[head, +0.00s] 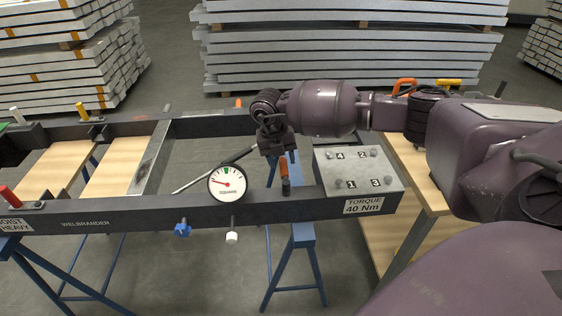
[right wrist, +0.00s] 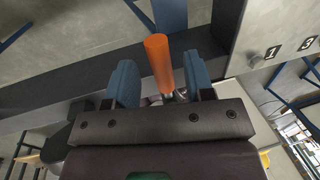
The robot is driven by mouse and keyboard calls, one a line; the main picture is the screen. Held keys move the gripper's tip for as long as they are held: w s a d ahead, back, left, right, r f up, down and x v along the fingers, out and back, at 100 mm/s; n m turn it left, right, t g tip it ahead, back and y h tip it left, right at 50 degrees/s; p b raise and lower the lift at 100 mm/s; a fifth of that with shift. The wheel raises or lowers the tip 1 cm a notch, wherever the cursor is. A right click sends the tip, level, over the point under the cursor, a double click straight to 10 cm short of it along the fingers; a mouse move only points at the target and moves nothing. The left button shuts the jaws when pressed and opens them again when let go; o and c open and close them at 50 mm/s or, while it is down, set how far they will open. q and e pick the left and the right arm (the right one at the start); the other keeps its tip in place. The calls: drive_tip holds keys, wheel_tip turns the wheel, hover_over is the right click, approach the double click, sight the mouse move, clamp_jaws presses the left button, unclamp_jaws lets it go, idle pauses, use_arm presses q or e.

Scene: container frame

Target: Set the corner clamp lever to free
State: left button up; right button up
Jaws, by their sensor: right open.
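The corner clamp lever has an orange handle (head: 285,187) and stands at the front beam (head: 130,217) of the dark frame, right of the round gauge. In the right wrist view the orange handle (right wrist: 158,60) stands between two blue fingertips, with a gap on each side. My right gripper (head: 284,158) is open, reaching down over the lever from behind; its fingertips (right wrist: 160,82) straddle the handle without visibly gripping it. The lever's base is partly hidden by the gripper. My left gripper is not in view.
A round white gauge (head: 228,184) sits just left of the lever. A grey plate with numbered bolts (head: 361,169) is to the right, above a "TORQUE 40 Nm" label. Blue trestles (head: 294,265) hold the frame. A wooden table (head: 424,182) with tools stands right, partly behind my arm.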

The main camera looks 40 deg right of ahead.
drive_tip(key=shift+d+f, duration=0.1)
drive_tip(key=shift+f, duration=0.5)
drive_tip(key=shift+c, duration=0.5)
clamp_jaws()
